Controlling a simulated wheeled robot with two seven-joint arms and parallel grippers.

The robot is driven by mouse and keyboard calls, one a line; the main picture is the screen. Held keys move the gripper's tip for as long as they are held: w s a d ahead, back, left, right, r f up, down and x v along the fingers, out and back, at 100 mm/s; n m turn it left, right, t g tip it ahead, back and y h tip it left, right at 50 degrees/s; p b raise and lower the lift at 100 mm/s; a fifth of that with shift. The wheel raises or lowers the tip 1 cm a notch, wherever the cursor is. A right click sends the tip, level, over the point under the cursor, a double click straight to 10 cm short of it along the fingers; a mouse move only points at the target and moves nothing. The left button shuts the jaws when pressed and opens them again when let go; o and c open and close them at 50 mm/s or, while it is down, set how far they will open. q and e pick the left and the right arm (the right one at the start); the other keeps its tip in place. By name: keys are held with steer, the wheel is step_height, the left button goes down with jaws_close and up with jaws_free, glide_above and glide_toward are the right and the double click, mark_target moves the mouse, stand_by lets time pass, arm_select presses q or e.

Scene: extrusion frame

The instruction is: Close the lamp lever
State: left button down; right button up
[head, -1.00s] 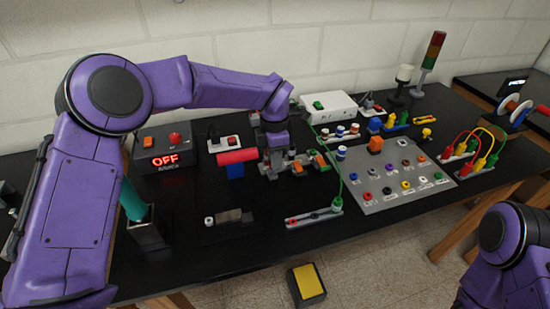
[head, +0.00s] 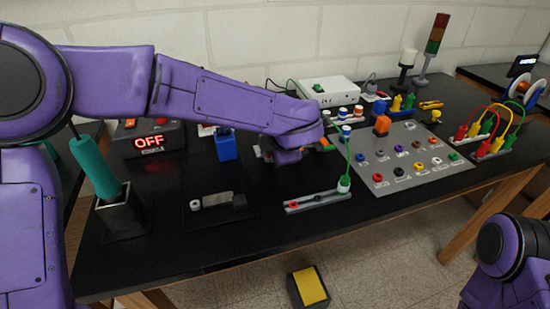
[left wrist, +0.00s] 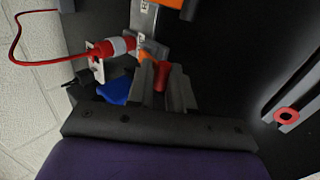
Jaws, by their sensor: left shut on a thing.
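My left gripper (head: 285,157) is low over the connectors in the middle of the bench, mostly hidden by its own arm in the head view. In the left wrist view its grey fingers (left wrist: 163,85) are shut on a small red piece (left wrist: 160,75). Just beyond the fingertips is a grey connector (left wrist: 144,18) with orange levers (left wrist: 168,3). A red plug (left wrist: 116,47) with a red cable lies beside it. In the head view one orange lever end (head: 323,144) shows past my wrist. I cannot tell the lamp lever's angle. My right gripper is out of view.
A blue block (head: 226,146) stands left of my gripper. The OFF display box (head: 148,143) and a teal-handled tool in a holder (head: 124,217) are farther left. A grey button panel (head: 408,158) is at right.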

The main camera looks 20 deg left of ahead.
arm_select(q)
steer(key=f+b, duration=0.1)
steer(key=f+t+y+b, duration=0.1)
steer(key=shift+s+d+t+b, duration=0.15)
steer(key=shift+s+t+b, duration=0.15)
steer(key=shift+b, duration=0.1)
steer(key=shift+f+t+y+b, duration=0.1)
steer(key=shift+t+y+b, duration=0.55)
steer(key=shift+b, duration=0.3)
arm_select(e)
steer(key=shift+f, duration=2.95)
arm_select(q)
steer(key=c, duration=1.4)
jaws_free()
steer(key=o, duration=0.4)
steer(key=shift+w, duration=0.15)
steer(key=v, duration=1)
steer(key=shift+s+d, duration=0.1)
steer(key=shift+s, duration=0.1)
